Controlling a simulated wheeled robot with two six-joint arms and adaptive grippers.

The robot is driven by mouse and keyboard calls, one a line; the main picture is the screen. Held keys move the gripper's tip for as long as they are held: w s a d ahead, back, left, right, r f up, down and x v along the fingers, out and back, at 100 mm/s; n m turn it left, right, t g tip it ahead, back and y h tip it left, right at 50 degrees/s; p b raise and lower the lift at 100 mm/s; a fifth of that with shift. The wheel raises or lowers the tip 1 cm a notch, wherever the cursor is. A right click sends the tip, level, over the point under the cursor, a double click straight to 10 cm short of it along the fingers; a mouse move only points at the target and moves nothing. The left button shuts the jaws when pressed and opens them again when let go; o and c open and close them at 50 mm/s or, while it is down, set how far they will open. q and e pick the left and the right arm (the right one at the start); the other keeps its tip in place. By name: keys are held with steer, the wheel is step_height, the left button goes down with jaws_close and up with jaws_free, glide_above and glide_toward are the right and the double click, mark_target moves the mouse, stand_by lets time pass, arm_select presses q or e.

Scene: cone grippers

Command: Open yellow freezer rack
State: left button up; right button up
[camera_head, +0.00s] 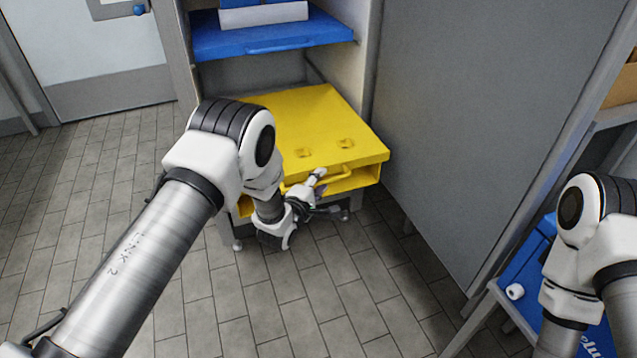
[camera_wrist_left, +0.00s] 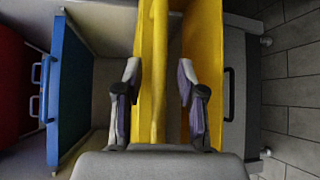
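The yellow freezer rack (camera_head: 310,120) sits low in the open cabinet and sticks out past the shelf above. A yellow handle (camera_head: 320,178) is on its front edge, partly hidden by my left gripper (camera_head: 318,190). In the left wrist view, the yellow handle (camera_wrist_left: 158,85) runs between the two fingers of my left gripper (camera_wrist_left: 160,80). The fingers are spread, with gaps on both sides of it. My right arm shows at the right edge of the head view, but its gripper is out of the picture.
A blue rack (camera_head: 270,38) with a white box (camera_head: 263,13) is above the yellow one. A grey door panel (camera_head: 480,130) stands close on the right. A table with a blue mat (camera_head: 522,285) is at the lower right. Tiled floor (camera_head: 340,300) in front is clear.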

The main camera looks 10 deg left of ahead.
arm_select(q)
steer(key=v, duration=1.2)
steer(key=s+a+f+m+g+y, duration=0.15)
steer(key=s+f+g, duration=0.25)
steer(key=s+f, duration=0.45)
steer(key=s+a+f+m+g+y, duration=0.1)
steer(key=s+a+f+m+g, duration=0.25)
steer(key=s+f, duration=0.45)
steer(key=s+f+m+g, duration=0.2)
steer(key=s+m+g, duration=0.8)
steer(key=s, duration=0.8)
step_height(320, 180, up, 23)
steer(key=m+t+p, duration=0.1)
steer(key=m+p, duration=0.1)
steer(key=p, duration=2.1)
steer(key=shift+a+y, duration=0.4)
steer(key=shift+y, duration=0.05)
